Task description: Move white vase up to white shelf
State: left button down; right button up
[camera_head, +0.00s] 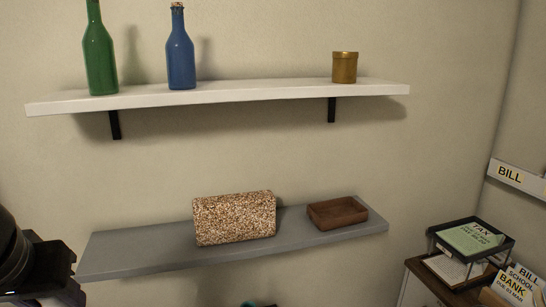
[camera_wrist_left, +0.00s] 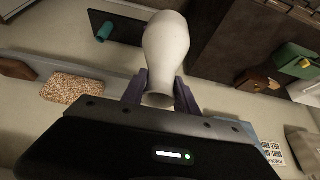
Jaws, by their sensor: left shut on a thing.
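The white vase (camera_wrist_left: 166,45) is between the fingers of my left gripper (camera_wrist_left: 160,92) in the left wrist view. The gripper is shut on its narrower end, and the wide part of the vase extends beyond the fingers. The vase does not show in the head view, where only a dark part of my left arm (camera_head: 40,272) is at the lower left edge. The white shelf (camera_head: 250,92) is on the wall in the upper part of the head view. My right gripper is in neither view.
On the white shelf stand a green bottle (camera_head: 100,55), a blue bottle (camera_head: 181,55) and a gold pot (camera_head: 344,67); between blue bottle and pot it is clear. The grey shelf (camera_head: 150,250) below holds a speckled block (camera_head: 235,218) and a brown box (camera_head: 337,212).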

pick_arm(q)
jog(key=shift+w+a+r, duration=0.15)
jog(key=shift+w, duration=0.3)
jog(key=shift+w+a+r, duration=0.15)
jog(key=shift+w, duration=0.25)
jog(key=shift+w+a+r+n, duration=0.2)
jog(key=shift+w+r+n, duration=0.1)
jog(key=shift+w+r, duration=0.1)
jog(key=w+d+f+m, duration=0.1)
jog(key=w+f, duration=0.3)
jog(key=w, duration=0.5)
jog(key=w+d+f+m, duration=0.15)
jog(key=w+f, duration=0.25)
jog(key=w, duration=0.5)
jog(key=w+d+f, duration=0.1)
jog(key=d+f, duration=0.2)
jog(key=f, duration=0.3)
jog(key=w+d+f+m+h, duration=0.1)
jog(key=w+d+f, duration=0.1)
jog(key=f, duration=0.5)
jog(key=w+d+f+m+h, duration=0.1)
jog(key=d+f, duration=0.3)
jog(key=f, duration=0.3)
jog(key=shift+w+d, duration=0.3)
jog(key=shift+d, duration=0.1)
jog(key=shift+f, duration=0.1)
